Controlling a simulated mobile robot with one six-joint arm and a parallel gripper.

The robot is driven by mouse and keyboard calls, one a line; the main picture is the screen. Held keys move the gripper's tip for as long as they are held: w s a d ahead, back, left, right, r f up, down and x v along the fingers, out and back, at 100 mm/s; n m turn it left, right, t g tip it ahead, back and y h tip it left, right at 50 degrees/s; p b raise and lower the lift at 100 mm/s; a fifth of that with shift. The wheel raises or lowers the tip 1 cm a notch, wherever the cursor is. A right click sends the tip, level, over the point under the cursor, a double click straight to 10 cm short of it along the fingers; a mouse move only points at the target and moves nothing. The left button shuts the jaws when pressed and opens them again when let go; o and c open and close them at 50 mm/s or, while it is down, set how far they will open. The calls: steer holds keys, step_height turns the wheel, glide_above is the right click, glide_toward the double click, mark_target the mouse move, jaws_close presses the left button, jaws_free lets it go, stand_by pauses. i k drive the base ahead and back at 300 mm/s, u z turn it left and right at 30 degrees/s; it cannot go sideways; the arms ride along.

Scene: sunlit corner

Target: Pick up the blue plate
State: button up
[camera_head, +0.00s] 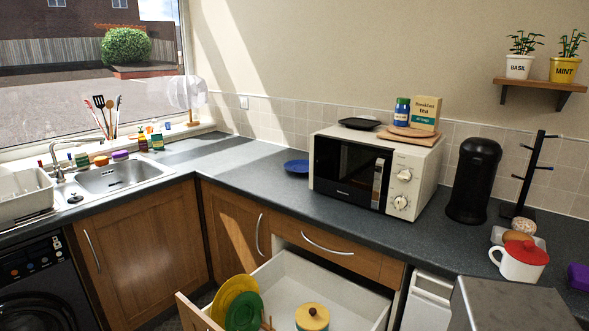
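The blue plate (297,166) lies on the dark grey countertop (262,190), just left of the microwave. It looks flat and empty, and nothing covers it. A strip of bare counter lies in front of it. My gripper is not in view.
The white microwave (425,160) stands close to the plate's right, with boards and tea on top. Below, an open drawer (345,287) juts out, with a yellow plate (236,291), a green plate (244,312) and a lidded pot (312,318). Counter left of the plate is clear toward the sink (125,175).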

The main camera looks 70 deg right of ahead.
mark_target(301, 167)
steer(key=z, duration=0.35)
steer(key=i, duration=0.7)
steer(key=z, duration=0.6)
steer(key=i, duration=0.45)
steer(key=z, duration=0.25)
